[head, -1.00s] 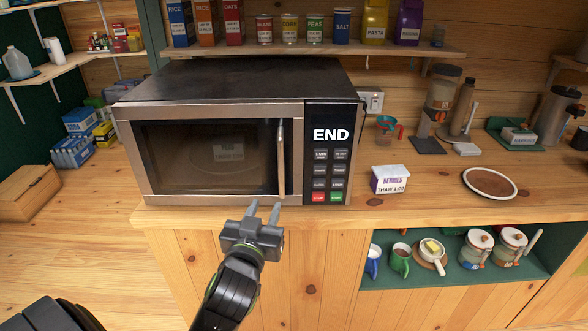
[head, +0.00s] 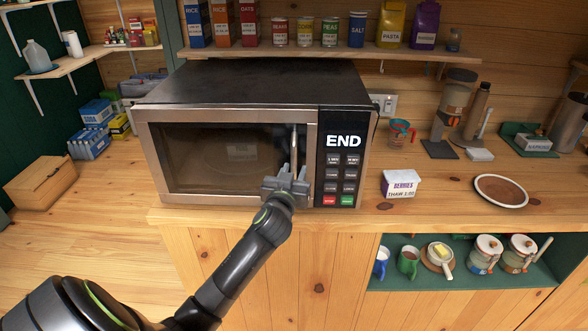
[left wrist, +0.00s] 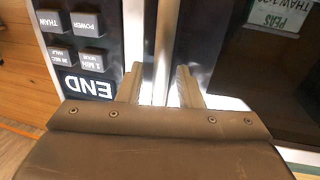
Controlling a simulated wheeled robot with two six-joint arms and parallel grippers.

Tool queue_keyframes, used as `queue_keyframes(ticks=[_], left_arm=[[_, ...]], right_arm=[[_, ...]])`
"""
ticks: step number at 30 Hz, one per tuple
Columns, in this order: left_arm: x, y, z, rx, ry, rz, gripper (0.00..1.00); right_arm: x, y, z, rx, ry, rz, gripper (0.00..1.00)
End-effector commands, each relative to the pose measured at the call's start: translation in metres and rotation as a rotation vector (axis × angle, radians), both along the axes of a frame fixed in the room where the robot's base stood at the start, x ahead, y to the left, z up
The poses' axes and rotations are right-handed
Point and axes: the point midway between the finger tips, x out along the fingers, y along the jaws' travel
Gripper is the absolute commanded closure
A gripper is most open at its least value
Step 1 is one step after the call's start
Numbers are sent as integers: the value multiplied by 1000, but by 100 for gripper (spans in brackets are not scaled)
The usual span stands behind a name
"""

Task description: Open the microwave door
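The microwave (head: 250,85) stands on the wooden counter with its door (head: 215,160) shut. The upright metal handle (head: 295,143) is at the door's right edge, beside the control panel (head: 343,165), which reads END. My left gripper (head: 292,168) is at the handle's lower part. In the left wrist view, the handle (left wrist: 163,45) runs between the two spread fingers of my left gripper (left wrist: 160,85), with narrow gaps beside it. A container labelled PEAS (left wrist: 279,14) shows dimly through the door window. My right gripper is not in view.
A shelf (head: 300,54) with boxes and cans runs above the microwave. Mugs and jars stand in the green niche (head: 520,283) below. The space before the door is clear except for my arm.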

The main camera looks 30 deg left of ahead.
Motion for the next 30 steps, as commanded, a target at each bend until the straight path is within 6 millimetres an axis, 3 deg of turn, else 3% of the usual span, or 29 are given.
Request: queue_keyframes(ticks=[11, 19, 30], left_arm=[[6, 2, 0, 1, 0, 0, 67], [5, 2, 0, 1, 0, 0, 99], [4, 2, 0, 1, 0, -4, 100]], right_arm=[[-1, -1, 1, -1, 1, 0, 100], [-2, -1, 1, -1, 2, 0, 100], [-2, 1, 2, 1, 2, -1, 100]])
